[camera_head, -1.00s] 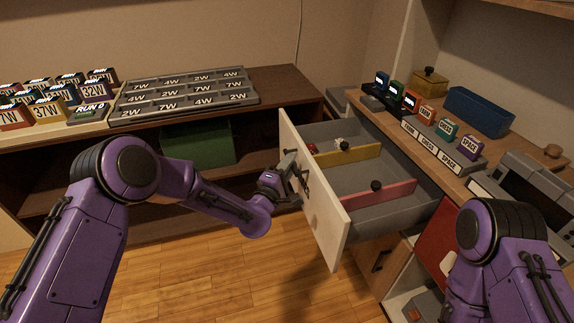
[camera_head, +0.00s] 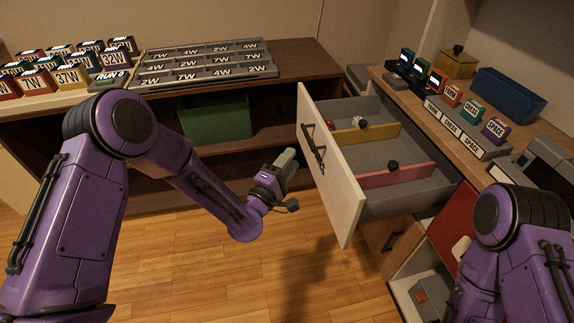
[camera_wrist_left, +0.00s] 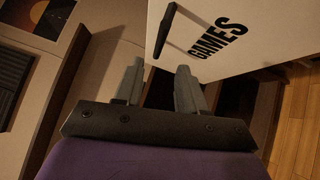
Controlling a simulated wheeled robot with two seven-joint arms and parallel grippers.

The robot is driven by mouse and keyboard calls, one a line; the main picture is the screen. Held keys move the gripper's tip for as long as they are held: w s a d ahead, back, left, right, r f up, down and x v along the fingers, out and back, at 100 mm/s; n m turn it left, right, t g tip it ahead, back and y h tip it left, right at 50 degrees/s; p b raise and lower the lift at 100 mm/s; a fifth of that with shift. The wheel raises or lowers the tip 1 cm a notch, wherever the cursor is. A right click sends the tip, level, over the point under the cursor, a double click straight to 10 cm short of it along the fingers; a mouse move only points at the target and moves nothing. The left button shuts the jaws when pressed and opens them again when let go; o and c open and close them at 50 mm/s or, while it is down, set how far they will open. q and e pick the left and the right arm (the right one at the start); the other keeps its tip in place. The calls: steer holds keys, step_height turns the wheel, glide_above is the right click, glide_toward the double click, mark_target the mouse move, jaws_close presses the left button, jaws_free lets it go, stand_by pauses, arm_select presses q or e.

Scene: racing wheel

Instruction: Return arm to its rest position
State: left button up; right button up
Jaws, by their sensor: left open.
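My left gripper (camera_head: 287,170) is open and empty, in front of the pulled-out drawer (camera_head: 328,165) and apart from its handle. In the left wrist view its two grey fingers (camera_wrist_left: 158,85) stand apart with nothing between them. The drawer's white front, marked GAMES, and its black handle (camera_wrist_left: 166,30) show just beyond the fingers. In the head view the handle (camera_head: 313,146) is free. My right arm (camera_head: 510,240) shows at the lower right; its gripper is out of view.
The open drawer holds a yellow divider (camera_head: 365,133), a pink divider (camera_head: 393,174) and small items. A green bin (camera_head: 217,116) sits on the shelf behind. A grey slotted tray (camera_head: 205,63) and several numbered boxes stand on top. The wood floor left of the drawer is clear.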

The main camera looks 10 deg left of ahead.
arm_select(q)
steer(key=shift+s+a+f, duration=0.1)
steer(key=shift+s+a, duration=0.15)
steer(key=shift+s, duration=0.45)
steer(key=s+a+f+m+g+y+p, duration=0.25)
steer(key=s+a+f+m+g, duration=0.2)
steer(key=s+f, duration=0.35)
steer(key=s+a+f+m+g+y+p, duration=0.25)
steer(key=s+a+f+g+y, duration=0.2)
steer(key=s+f, duration=0.3)
steer(key=s+a+m+g+y+p, duration=0.1)
steer(key=s+a+g+p, duration=0.2)
steer(key=s, duration=0.7)
steer(key=s+a+g+y+p, duration=0.2)
steer(key=s+a, duration=0.4)
steer(key=s, duration=0.4)
steer(key=shift+a+r+m+g+p, duration=0.35)
steer(key=shift+a+m+g+p, duration=0.1)
steer(key=shift+g, duration=0.15)
